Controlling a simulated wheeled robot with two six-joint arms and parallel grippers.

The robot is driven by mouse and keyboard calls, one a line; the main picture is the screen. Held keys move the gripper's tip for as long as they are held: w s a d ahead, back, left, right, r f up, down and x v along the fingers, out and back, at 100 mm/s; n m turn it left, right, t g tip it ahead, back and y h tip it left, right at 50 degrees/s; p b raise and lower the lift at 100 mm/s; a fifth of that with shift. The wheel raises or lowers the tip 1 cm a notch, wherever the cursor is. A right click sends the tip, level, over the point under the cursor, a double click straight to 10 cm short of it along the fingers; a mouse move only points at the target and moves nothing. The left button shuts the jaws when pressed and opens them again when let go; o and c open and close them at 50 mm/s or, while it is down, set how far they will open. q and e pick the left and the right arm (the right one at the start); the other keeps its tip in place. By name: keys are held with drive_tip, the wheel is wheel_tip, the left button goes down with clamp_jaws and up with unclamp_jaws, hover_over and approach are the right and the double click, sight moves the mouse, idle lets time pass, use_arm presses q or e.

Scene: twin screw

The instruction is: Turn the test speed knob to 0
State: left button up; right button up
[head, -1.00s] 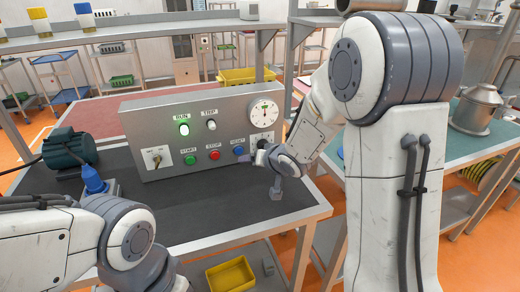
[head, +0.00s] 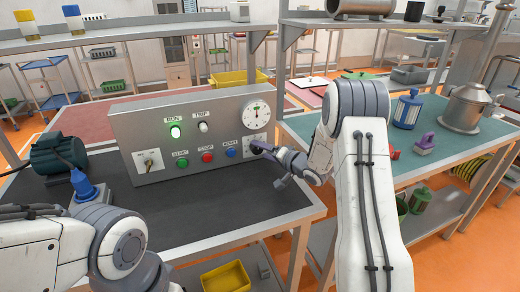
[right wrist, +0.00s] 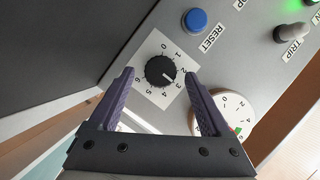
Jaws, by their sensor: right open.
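The test speed knob (right wrist: 160,71) is a round black knob with a white pointer line, on a white plate numbered 0 to 6, in the right wrist view. Its line points near 3. My right gripper (right wrist: 158,75) is open, with its purple-grey fingertips on either side of the knob; contact cannot be told. In the head view the right gripper (head: 264,150) is at the panel's right end and partly covers the knob's plate (head: 251,143).
The grey control panel (head: 140,115) stands on a dark bench mat (head: 210,210). Its green RUN lamp (head: 175,131) is lit. A blue RESET button (right wrist: 195,19) and a round gauge (right wrist: 232,108) flank the knob. A green motor (head: 58,155) is left of the panel.

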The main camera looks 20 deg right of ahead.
drive_tip(key=shift+x, duration=1.05)
drive_tip(key=shift+c, duration=0.3)
clamp_jaws()
